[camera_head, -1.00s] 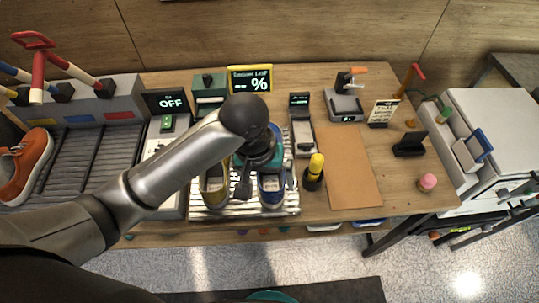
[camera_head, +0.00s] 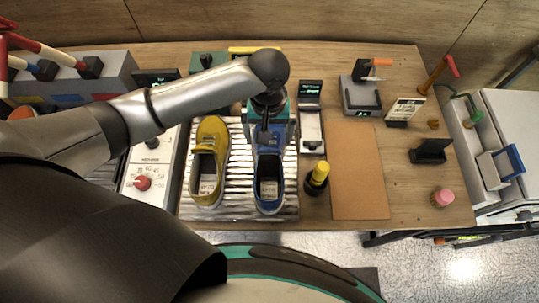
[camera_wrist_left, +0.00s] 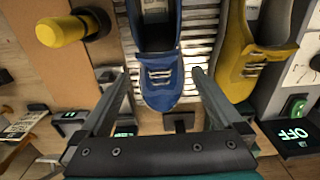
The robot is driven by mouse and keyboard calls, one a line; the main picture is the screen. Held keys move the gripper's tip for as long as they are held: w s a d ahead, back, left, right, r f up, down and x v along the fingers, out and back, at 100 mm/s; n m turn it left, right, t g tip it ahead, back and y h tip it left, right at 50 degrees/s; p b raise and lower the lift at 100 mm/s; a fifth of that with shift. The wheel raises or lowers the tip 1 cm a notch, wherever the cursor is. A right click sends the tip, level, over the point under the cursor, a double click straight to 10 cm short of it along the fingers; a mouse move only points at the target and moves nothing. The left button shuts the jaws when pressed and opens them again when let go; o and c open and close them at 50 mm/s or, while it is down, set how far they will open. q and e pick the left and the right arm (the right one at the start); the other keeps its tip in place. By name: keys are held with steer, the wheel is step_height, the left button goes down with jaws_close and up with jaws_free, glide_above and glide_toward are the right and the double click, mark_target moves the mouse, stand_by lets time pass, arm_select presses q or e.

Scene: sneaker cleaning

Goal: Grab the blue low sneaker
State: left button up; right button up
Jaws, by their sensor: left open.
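The blue low sneaker (camera_head: 269,178) lies on the ribbed metal rack, its opening toward the near side. In the left wrist view the blue sneaker (camera_wrist_left: 162,85) points its toe toward my gripper. My left gripper (camera_head: 267,130) is above its toe end and hides part of it. Its two fingers (camera_wrist_left: 163,76) are open, one on each side of the blue toe, with nothing gripped. I cannot tell the exact height above the shoe. A yellow sneaker (camera_head: 209,160) lies left of the blue one. My right gripper is not in view.
The ribbed rack (camera_head: 240,208) carries both sneakers. A yellow-capped black bottle (camera_head: 317,178) stands close to the right of the blue sneaker. A brown mat (camera_head: 358,170) beyond it is bare. A control box with a red knob (camera_head: 143,183) is at the left.

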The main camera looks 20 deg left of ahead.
mark_target(268, 153)
arm_select(q)
steer(key=shift+w+f, duration=0.1)
steer(key=shift+f, duration=1.6)
steer(key=f, duration=0.4)
steer(key=shift+s+f+b, duration=0.25)
steer(key=shift+s+b, duration=0.05)
steer(key=shift+b, duration=0.1)
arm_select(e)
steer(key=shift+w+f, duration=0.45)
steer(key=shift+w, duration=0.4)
arm_select(q)
steer(key=shift+r, duration=0.1)
steer(key=c, duration=1.4)
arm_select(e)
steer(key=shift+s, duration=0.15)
arm_select(q)
steer(key=shift+r, duration=0.1)
